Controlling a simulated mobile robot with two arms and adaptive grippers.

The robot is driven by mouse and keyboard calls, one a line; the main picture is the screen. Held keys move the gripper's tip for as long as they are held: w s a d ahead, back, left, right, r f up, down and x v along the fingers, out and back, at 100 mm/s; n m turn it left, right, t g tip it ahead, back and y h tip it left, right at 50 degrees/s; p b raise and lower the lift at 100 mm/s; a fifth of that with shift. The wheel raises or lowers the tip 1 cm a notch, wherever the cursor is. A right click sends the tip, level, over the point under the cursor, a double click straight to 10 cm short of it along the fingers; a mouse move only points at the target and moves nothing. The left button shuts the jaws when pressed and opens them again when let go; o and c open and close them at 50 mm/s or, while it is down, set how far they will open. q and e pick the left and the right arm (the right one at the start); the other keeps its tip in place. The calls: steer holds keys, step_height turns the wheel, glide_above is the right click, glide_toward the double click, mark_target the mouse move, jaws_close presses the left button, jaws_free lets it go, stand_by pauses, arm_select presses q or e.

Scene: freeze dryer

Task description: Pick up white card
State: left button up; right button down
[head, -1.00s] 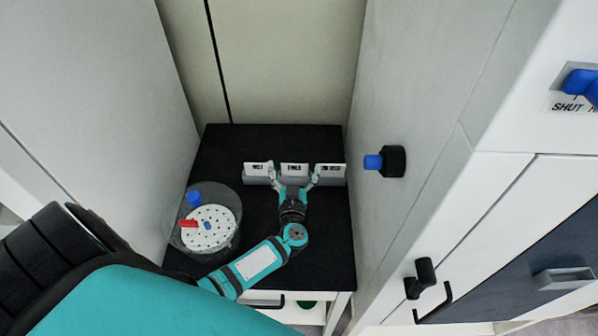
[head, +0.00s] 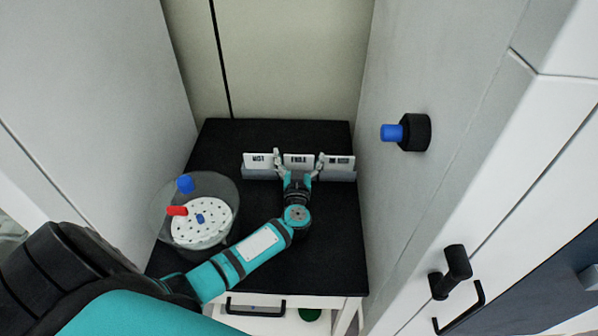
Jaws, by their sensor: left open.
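Several white cards with black lettering stand upright in a row in a grey holder (head: 262,173) at the back of the black table top. The left card (head: 256,160), the middle card (head: 299,160) and the right card (head: 340,161) show above the holder's edge. My left gripper (head: 298,162) is open, with its two fingers on either side of the middle card. I cannot tell whether the fingers touch it. The gripper hides part of the holder's front. My right gripper is not in view.
Light walls close in on both sides. A black knob with a blue end (head: 405,132) juts from the right wall.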

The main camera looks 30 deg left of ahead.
arm_select(q)
steer(key=shift+w+a, duration=0.25)
steer(key=shift+w, duration=0.1)
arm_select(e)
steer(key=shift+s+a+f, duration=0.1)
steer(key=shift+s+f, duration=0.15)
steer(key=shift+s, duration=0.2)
arm_select(q)
steer(key=shift+c, duration=0.4)
steer(key=c, duration=0.9)
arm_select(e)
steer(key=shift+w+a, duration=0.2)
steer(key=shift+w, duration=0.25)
arm_select(q)
steer(key=shift+r, duration=0.1)
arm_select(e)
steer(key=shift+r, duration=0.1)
arm_select(q)
step_height(320, 180, up, 10)
steer(key=p, duration=0.3)
steer(key=shift+p, duration=0.3)
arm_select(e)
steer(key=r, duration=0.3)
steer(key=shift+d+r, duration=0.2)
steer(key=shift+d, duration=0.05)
